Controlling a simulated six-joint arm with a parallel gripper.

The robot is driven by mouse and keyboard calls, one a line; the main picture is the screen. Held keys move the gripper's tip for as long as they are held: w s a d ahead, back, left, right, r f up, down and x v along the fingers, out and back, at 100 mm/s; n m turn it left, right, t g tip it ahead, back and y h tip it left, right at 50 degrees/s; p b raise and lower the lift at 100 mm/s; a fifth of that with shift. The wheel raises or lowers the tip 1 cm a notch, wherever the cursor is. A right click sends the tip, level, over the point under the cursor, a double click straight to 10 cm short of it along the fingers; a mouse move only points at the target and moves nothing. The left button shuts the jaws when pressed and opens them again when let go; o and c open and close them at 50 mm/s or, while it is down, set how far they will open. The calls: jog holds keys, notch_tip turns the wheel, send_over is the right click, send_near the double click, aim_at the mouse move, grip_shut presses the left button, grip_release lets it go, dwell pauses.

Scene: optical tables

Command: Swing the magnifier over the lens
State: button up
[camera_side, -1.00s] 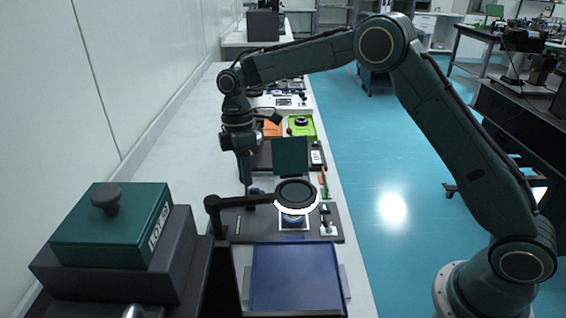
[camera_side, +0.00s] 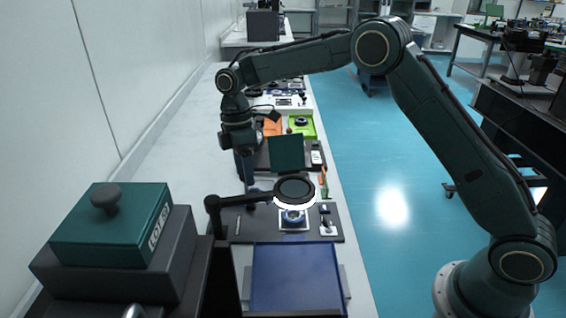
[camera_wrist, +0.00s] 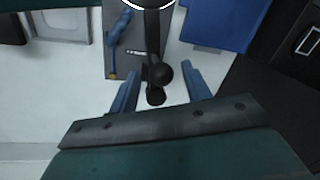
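The magnifier (camera_side: 295,189) is a black ring with a bright white underside, on a black arm running left to a post. The blue round lens (camera_side: 293,217) sits on a white square plate on a dark board. In the side view it shows just below the ring, mostly uncovered. My gripper (camera_side: 245,178) is pointed down behind the magnifier's arm. In the wrist view my gripper (camera_wrist: 160,68) is open, its blue fingers wide apart. The magnifier's black arm and rounded knob (camera_wrist: 160,73) appear between them, with visible gaps. The lens is out of the wrist view.
A blue tray (camera_side: 297,280) lies in front of the board. A green lidded box (camera_side: 110,225) stands at left front. A dark green upright panel (camera_side: 287,153) stands behind the magnifier. A blue-handled tool (camera_wrist: 118,40) lies on the board. Bare white bench runs along the left wall.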

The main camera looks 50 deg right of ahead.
jog(key=shift+s, duration=0.1)
jog(key=s+a+m+t+y, duration=0.1)
jog(key=s+a+m+t, duration=0.15)
jog(key=a+m, duration=1.45)
jog(key=d+r+m, duration=0.2)
jog(key=d+r, duration=0.1)
jog(key=r, duration=0.4)
jog(key=d+r+m, duration=0.2)
jog(key=d+r, duration=0.1)
jog(key=r, duration=0.4)
jog(key=s+d+r+n+t, duration=0.1)
jog(key=s+d+r+n, duration=0.1)
jog(key=s+d, duration=0.5)
jog(key=s+d+r+n+t, duration=0.2)
jog(key=s+d+r, duration=0.2)
jog(key=s+d, duration=0.4)
jog(key=shift+s+d+h, duration=0.3)
jog(key=shift+s, duration=2)
